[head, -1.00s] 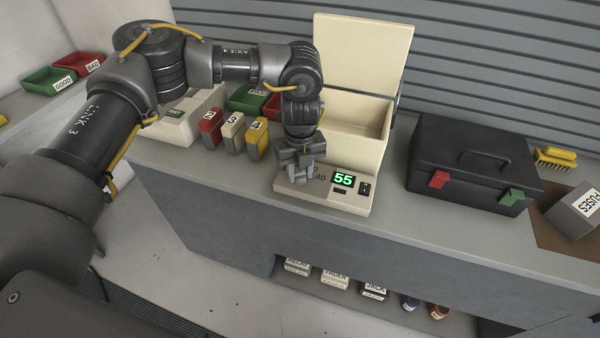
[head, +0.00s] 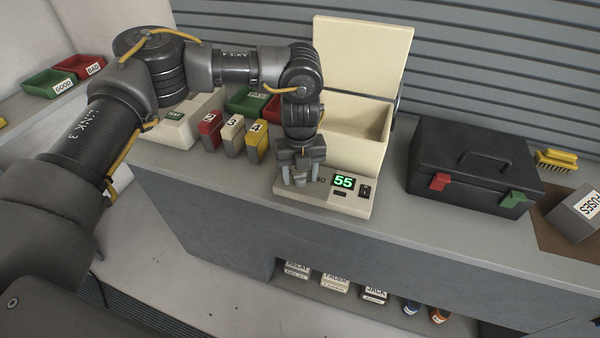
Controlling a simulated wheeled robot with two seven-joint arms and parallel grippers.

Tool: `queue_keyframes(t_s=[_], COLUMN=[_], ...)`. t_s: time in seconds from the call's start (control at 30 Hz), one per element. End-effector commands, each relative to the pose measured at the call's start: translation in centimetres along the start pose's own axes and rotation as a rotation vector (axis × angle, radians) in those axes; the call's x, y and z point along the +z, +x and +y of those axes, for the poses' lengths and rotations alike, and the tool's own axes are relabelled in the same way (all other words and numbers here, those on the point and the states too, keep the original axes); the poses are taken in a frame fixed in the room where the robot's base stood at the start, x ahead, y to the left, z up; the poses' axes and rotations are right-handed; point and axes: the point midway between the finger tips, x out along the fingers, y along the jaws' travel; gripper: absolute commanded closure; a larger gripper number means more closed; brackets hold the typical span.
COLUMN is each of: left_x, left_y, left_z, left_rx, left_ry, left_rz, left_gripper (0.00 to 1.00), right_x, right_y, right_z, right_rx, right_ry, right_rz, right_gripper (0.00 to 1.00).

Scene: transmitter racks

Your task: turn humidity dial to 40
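The cream humidity unit (head: 355,205) stands on the grey counter with its lid up behind its open box. Its green display (head: 343,182) reads 55. A small black switch (head: 365,190) is right of the display. My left gripper (head: 299,182) points down over the left part of the unit's front panel, where the dial would be. The dial is hidden behind the gripper, with only part of a printed scale mark showing beside it. I cannot tell whether the fingers are closed on the dial. My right gripper is not in view.
A black toolbox (head: 465,170) with red and green latches stands to the right. Red, white and yellow numbered blocks (head: 232,135) and a cream TEST unit (head: 180,125) stand to the left. A fuses box (head: 577,210) and a yellow brush (head: 556,158) are at far right.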

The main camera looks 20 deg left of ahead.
Motion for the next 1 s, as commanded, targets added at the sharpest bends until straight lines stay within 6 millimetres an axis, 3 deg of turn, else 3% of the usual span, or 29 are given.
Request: queue_keyframes(t_s=[0.23, 0.37, 0.7, 1.0], left_x=[0.0, 0.1, 0.1, 0.0], left_y=[-0.1, -1.1, -7.8, -10.7], left_z=[0.0, -0.1, -0.1, 0.0], left_rx=[0.000, -0.002, -0.002, 0.000], left_ry=[-0.001, -0.001, 0.000, -0.001], left_rz=[0.000, -0.001, -0.005, -0.001], left_gripper=[0.49, 0.49, 0.49, 0.49], right_x=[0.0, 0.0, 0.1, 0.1], right_y=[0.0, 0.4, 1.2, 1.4], right_z=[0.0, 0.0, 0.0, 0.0], right_rx=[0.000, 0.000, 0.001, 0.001], right_ry=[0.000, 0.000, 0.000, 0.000], right_rz=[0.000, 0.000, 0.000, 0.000], right_gripper=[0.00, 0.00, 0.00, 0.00])
